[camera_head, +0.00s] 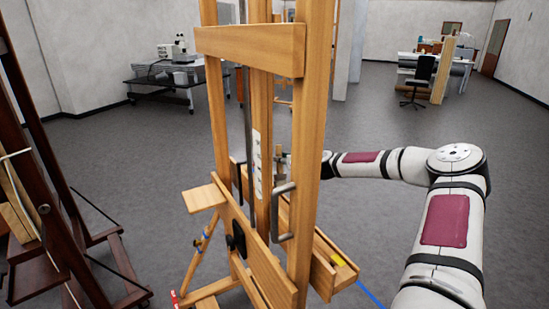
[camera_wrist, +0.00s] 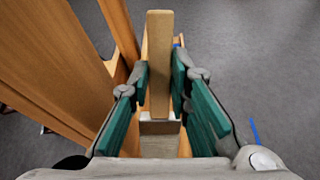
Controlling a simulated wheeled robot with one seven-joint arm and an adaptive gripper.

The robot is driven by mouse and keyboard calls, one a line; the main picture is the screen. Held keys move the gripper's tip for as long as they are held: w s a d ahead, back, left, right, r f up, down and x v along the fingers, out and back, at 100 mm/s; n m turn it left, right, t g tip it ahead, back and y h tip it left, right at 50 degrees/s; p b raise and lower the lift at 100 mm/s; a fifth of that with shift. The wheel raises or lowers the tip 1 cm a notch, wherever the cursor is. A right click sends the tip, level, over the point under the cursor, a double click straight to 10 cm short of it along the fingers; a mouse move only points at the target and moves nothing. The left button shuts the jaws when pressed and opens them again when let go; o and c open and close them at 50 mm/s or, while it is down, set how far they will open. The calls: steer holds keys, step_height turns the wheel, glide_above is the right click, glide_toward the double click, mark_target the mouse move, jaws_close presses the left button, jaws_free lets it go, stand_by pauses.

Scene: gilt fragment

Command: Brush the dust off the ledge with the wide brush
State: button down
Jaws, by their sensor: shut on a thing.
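In the wrist view my gripper (camera_wrist: 160,80), with green finger pads, is shut on a pale wooden piece that looks like the wide brush (camera_wrist: 159,55). A light band and a greyish-brown end show at its lower end. The easel's wooden ledge (camera_wrist: 184,146) lies below the brush; I cannot tell whether they touch. In the head view the ledge (camera_head: 321,272) juts out right of the easel post. There my gripper is mostly hidden behind that post. No dust can be made out.
The wooden easel (camera_head: 310,130) stands directly in front, its posts close to my arm. A yellow object (camera_head: 338,259) lies on the ledge. A dark easel (camera_head: 50,215) stands at left. Open grey floor lies right; a blue line (camera_head: 370,295) shows there.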

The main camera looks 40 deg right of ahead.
mark_target(283, 173)
steer(key=shift+s+d+r, duration=0.15)
steer(key=shift+s+r, duration=0.05)
steer(key=shift+s, duration=0.15)
steer(key=shift+w+f+b, duration=0.15)
steer(key=shift+f+b, duration=0.9)
steer(key=shift+f, duration=3.35)
steer(key=shift+f, duration=0.2)
steer(key=shift+s+a+r+p, duration=0.1)
steer(key=shift+s+p, duration=0.5)
steer(key=shift+s, duration=0.45)
steer(key=shift+s+a+p, duration=0.1)
steer(key=shift+s+p, duration=0.5)
steer(key=shift+s, duration=0.45)
steer(key=shift+d, duration=0.1)
